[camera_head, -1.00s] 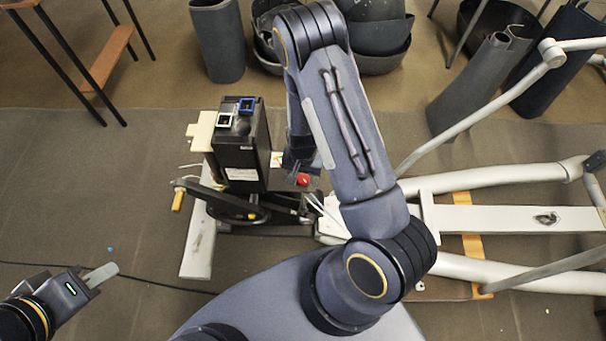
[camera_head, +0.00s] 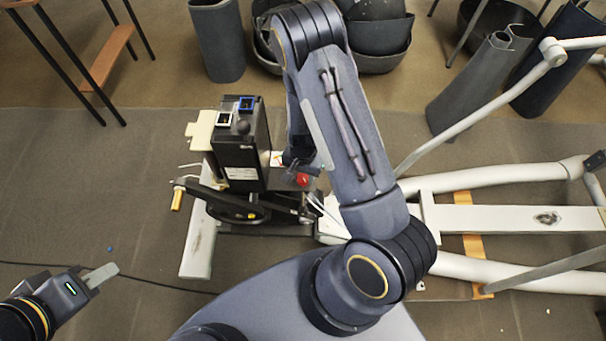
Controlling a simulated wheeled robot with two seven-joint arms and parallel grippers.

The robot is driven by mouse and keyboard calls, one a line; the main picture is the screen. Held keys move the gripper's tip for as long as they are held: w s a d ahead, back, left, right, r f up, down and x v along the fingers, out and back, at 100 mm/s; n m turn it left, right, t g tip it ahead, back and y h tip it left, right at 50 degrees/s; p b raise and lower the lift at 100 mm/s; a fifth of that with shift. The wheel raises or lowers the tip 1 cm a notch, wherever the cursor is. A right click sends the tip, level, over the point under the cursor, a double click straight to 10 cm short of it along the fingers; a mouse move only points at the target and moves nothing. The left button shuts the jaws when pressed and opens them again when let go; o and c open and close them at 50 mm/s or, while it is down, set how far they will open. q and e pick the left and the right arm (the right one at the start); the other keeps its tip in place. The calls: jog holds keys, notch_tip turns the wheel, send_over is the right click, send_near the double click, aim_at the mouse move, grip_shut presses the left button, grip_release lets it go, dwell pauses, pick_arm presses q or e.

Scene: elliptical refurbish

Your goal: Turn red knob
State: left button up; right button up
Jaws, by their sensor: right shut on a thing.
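The red knob (camera_head: 303,180) shows as a small red spot low on the right side of the black machine housing (camera_head: 240,150). My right gripper (camera_head: 299,170) is at the knob, just above and partly over it, and is shut on it. The arm link hides much of the fingers, so the exact contact is hard to see. My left gripper (camera_head: 103,274) is at the lower left, far from the knob, with its fingers seen edge-on; whether they are apart cannot be told.
The elliptical's white frame (camera_head: 500,218) with orange-brown crosspieces stretches to the right. A black flywheel part (camera_head: 235,208) lies below the housing. Dark bins (camera_head: 217,40) and bowls (camera_head: 378,35) stand at the back. A thin cable crosses the floor at left, which is otherwise mostly clear.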

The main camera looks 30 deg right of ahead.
aim_at(303, 177)
jog(key=m, duration=0.3)
jog(key=shift+m, duration=1.9)
jog(key=o, duration=1)
jog(key=shift+r, duration=0.1)
notch_tip(303, 177, up, 8)
jog(key=shift+f, duration=0.15)
